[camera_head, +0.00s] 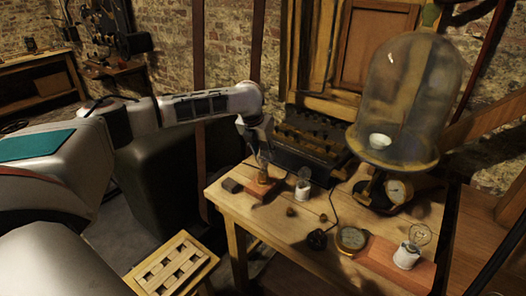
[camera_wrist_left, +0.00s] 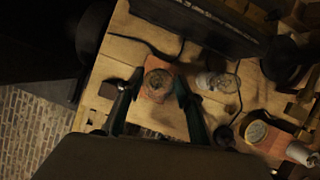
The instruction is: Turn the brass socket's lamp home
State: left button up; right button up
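The brass socket (camera_head: 263,177) stands on a small red-brown block (camera_head: 262,190) near the left end of the wooden table, with a clear lamp above it. In the left wrist view the lamp's round glass (camera_wrist_left: 158,85) shows from above, over its reddish block (camera_wrist_left: 155,97). My left gripper (camera_head: 262,152) points down over this lamp. In the left wrist view its two dark fingers (camera_wrist_left: 156,88) stand apart, one on each side of the glass. A gap shows at the left finger; whether the right finger touches is unclear. My right gripper is in neither view.
A white socket with a lamp (camera_head: 303,189) stands just right. Another lamp in a white socket (camera_head: 407,255) stands on a red board. A dark battery box (camera_head: 305,145) is behind.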

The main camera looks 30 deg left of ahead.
pick_arm(q)
jog(key=m+h, duration=0.1)
jog(key=m, duration=0.3)
jog(key=shift+h, duration=0.4)
jog(key=shift+m+h, duration=0.4)
jog(key=shift+m, duration=0.8)
jog(key=shift+g, duration=0.3)
